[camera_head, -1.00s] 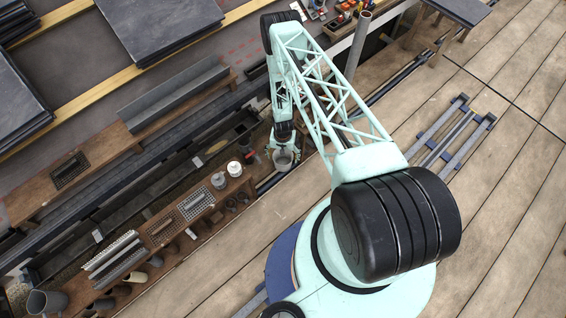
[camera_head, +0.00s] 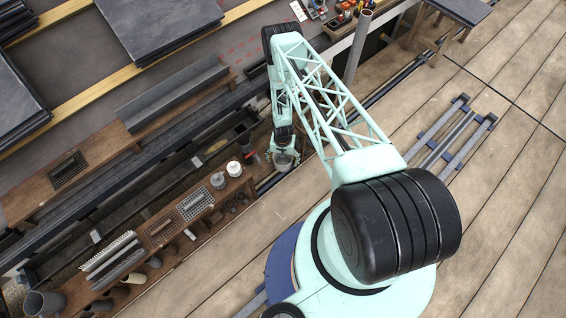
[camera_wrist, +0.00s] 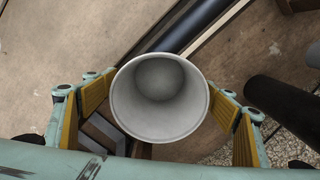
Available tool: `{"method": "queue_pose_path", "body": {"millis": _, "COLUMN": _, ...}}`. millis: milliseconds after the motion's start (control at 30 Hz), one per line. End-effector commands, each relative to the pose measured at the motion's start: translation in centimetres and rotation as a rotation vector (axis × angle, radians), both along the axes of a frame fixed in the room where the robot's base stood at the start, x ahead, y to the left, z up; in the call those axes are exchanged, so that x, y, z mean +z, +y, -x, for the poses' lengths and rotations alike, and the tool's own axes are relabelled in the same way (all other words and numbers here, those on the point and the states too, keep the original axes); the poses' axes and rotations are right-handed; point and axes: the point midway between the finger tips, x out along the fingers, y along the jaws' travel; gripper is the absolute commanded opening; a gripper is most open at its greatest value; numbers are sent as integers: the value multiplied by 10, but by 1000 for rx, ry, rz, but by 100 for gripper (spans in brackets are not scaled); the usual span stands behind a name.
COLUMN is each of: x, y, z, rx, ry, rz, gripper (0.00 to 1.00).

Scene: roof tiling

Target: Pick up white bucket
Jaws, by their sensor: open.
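The white bucket (camera_wrist: 160,97) shows in the wrist view as a round, pale, empty vessel seen from above. My gripper (camera_wrist: 165,112) is open, with one yellow-padded finger on the left of the bucket and one on the right. The pads stand close to its rim; I cannot tell whether they touch it. In the head view, my gripper (camera_head: 284,158) is at the end of the mint arm, low beside the wooden bench's right end, with the pale bucket (camera_head: 283,163) at its fingers. The bucket's lower part is hidden.
A wooden bench (camera_head: 160,236) runs left of the gripper, carrying a white pot (camera_head: 234,168), a grey pot (camera_head: 218,180) and grey grates (camera_head: 195,204). A dark pipe (camera_wrist: 200,22) runs beyond the bucket. The plank floor (camera_head: 245,245) right of the bench is mostly clear.

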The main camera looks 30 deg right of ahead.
Motion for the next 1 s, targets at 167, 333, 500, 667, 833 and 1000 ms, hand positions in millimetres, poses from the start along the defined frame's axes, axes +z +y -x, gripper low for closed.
{"method": "queue_pose_path", "body": {"millis": 167, "x": -21, "y": 0, "z": 0, "rx": 0, "ry": 0, "rz": 0, "gripper": 78}}
{"method": "queue_pose_path", "body": {"millis": 333, "x": -31, "y": 0, "z": 0, "rx": 0, "ry": 0, "rz": 0, "gripper": 78}}
{"method": "queue_pose_path", "body": {"millis": 500, "x": -33, "y": 0, "z": 0, "rx": 0, "ry": 0, "rz": 0, "gripper": 78}}
{"method": "queue_pose_path", "body": {"millis": 667, "x": -32, "y": 0, "z": 0, "rx": 0, "ry": 0, "rz": 0, "gripper": 78}}
{"method": "queue_pose_path", "body": {"millis": 833, "x": -32, "y": 0, "z": 0, "rx": 0, "ry": 0, "rz": 0, "gripper": 78}}
{"method": "queue_pose_path", "body": {"millis": 1000, "x": -32, "y": 0, "z": 0, "rx": 0, "ry": 0, "rz": 0, "gripper": 72}}
